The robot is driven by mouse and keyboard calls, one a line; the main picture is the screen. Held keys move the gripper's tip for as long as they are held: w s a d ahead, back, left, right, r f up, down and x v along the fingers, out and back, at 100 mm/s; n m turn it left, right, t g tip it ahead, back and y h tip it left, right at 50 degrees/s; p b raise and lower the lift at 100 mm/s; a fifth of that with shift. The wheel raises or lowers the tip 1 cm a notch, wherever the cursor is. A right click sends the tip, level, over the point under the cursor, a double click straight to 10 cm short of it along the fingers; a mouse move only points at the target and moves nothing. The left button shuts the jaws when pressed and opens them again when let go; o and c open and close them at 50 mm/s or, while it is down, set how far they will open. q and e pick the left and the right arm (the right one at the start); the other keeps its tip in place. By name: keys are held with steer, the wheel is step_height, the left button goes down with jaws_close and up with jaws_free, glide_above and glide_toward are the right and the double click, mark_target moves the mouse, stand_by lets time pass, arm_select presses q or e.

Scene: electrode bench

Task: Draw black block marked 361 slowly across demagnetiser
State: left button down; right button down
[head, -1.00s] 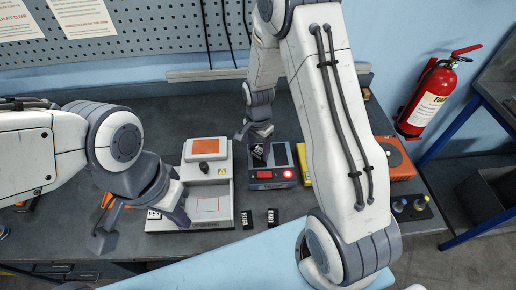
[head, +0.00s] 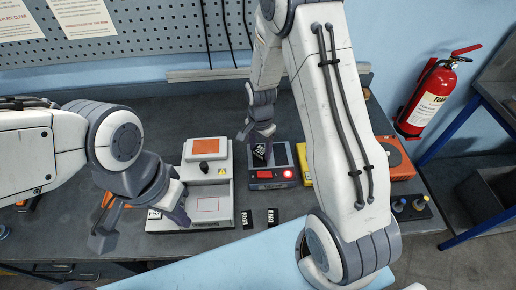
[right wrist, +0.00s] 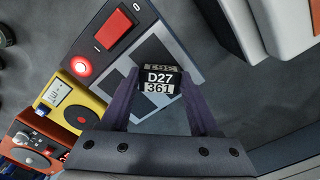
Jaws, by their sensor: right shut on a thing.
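The black block marked D27 361 (right wrist: 159,84) is between the fingers of my right gripper (right wrist: 162,92) in the right wrist view. That gripper is shut on it. In the head view my right gripper (head: 257,136) holds the block (head: 259,154) at the left part of the demagnetiser's top. The demagnetiser (head: 271,175) is a dark box with a red switch and a lit red lamp; it also shows in the right wrist view (right wrist: 105,62). I cannot tell whether block and top touch. My left gripper (head: 138,228) is open, its fingers apart at the white tray's left side.
The white tray device (head: 236,222) with an orange panel stands left of the demagnetiser. Two black marked blocks (head: 246,219) (head: 272,217) lie on the bench in front. A yellow device (right wrist: 75,102) and an orange device (head: 398,172) stand to the right.

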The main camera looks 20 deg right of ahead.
mark_target(281, 155)
steer(key=shift+s+d, duration=0.3)
steer(key=shift+d, duration=0.8)
steer(key=shift+s+d, duration=0.35)
steer(key=shift+d, duration=0.75)
steer(key=shift+s+d, duration=0.3)
steer(key=shift+d, duration=0.8)
steer(key=shift+r+p, duration=0.2)
steer(key=shift+p, duration=0.1)
steer(key=shift+s+d+r+p, duration=0.1)
steer(key=shift+d+r+p, duration=0.15)
steer(key=shift+r+p, duration=0.75)
steer(key=shift+s+d+r+p, duration=0.1)
steer(key=shift+d+r+p, duration=0.15)
steer(key=shift+r+p, duration=0.75)
steer(key=shift+r, duration=0.2)
step_height(281, 155, up, 4)
steer(key=p, duration=0.3)
steer(key=shift+r, duration=0.2)
steer(key=shift+w+f, duration=0.1)
